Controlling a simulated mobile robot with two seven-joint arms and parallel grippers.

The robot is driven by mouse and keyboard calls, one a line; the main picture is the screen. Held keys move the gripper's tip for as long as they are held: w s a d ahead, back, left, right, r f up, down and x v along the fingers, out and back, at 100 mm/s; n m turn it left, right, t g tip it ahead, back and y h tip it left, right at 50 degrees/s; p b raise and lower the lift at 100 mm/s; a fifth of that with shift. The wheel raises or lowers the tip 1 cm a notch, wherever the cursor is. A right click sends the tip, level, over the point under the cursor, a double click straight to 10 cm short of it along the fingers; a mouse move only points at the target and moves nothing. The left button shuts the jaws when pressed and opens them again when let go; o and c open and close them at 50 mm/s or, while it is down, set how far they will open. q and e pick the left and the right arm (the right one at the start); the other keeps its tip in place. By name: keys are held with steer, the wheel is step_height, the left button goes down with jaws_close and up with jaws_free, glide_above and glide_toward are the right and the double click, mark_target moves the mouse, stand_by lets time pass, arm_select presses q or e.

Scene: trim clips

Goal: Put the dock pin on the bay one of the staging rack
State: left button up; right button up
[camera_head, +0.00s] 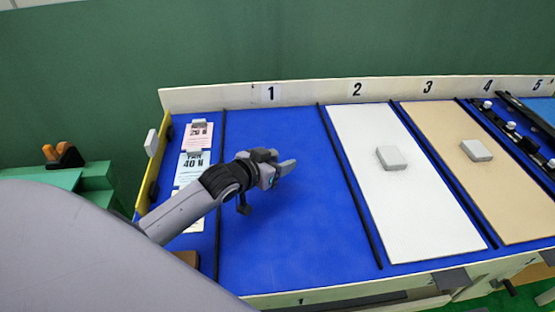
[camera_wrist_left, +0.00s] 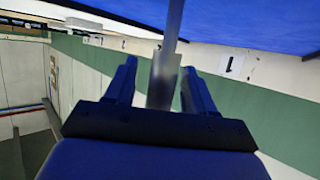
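The staging rack (camera_head: 300,290) fills the head view, with numbered bays divided by black strips. Bay one (camera_head: 300,225) is a bare blue panel under the "1" label. My left gripper (camera_head: 276,167) is over the upper part of bay one. A light grey piece (camera_head: 287,168), apparently the dock pin, is at its fingertips. In the left wrist view the grey pin (camera_wrist_left: 163,80) is between the two dark fingers, its thin shaft running up the picture past the blue panel. The fingers appear closed around it; their contact is hard to see. My right gripper is not in view.
Bay two (camera_head: 430,220) is white and bay three (camera_head: 525,215) tan, each with a light block. Dark parts (camera_head: 510,128) lie in bay four. Printed cards (camera_head: 193,165) stand left of bay one beside a yellow edge (camera_head: 153,170). A green wall is behind.

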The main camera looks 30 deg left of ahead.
arm_select(q)
steer(key=shift+r, duration=0.15)
steer(key=v, duration=1.2)
steer(key=shift+p, duration=0.3)
